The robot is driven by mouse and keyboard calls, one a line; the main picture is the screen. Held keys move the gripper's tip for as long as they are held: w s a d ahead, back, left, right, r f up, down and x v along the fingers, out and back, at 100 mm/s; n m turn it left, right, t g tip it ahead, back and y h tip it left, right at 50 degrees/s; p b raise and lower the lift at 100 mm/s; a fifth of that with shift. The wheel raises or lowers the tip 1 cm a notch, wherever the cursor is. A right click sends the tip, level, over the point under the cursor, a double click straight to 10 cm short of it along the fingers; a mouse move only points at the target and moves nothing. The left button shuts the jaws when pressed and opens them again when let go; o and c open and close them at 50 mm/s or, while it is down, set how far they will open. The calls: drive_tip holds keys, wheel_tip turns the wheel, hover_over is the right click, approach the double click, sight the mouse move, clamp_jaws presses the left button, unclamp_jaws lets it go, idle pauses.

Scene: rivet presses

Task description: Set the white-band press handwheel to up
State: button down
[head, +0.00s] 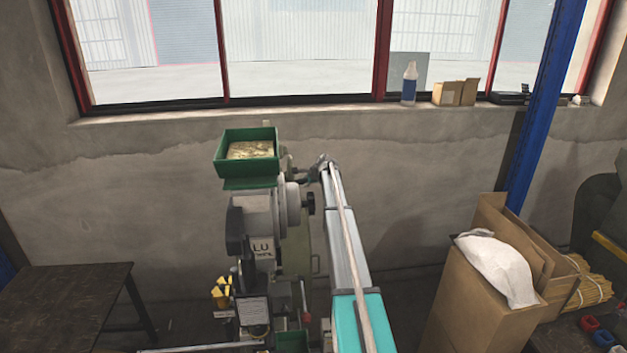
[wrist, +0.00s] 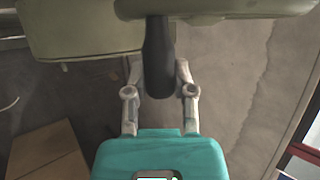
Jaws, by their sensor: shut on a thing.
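The press (head: 262,220) stands left of my arm in the head view, with a green hopper (head: 247,165) on top. In the wrist view my gripper (wrist: 160,82) is shut on a black handle (wrist: 158,55), one finger on each side. The handle stands out from a rounded grey-green part (wrist: 220,8), seemingly the handwheel, cut off by the top edge. In the head view my gripper (head: 318,168) is at the upper right side of the press, beside the hopper. The gripped handle is too small to make out there. I cannot make out a white band.
A dark table (head: 70,300) stands at the left. Cardboard boxes (head: 480,300) with a white bag (head: 497,268) stand at the right, near a blue post (head: 545,110). A bottle (head: 409,84) and small boxes sit on the window sill. Bare wall lies behind the press.

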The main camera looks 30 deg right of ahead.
drive_tip(key=shift+a, duration=0.1)
idle(0.4)
drive_tip(key=c, duration=0.5)
unclamp_jaws()
drive_tip(key=shift+a+r, duration=0.1)
drive_tip(key=shift+o, duration=0.3)
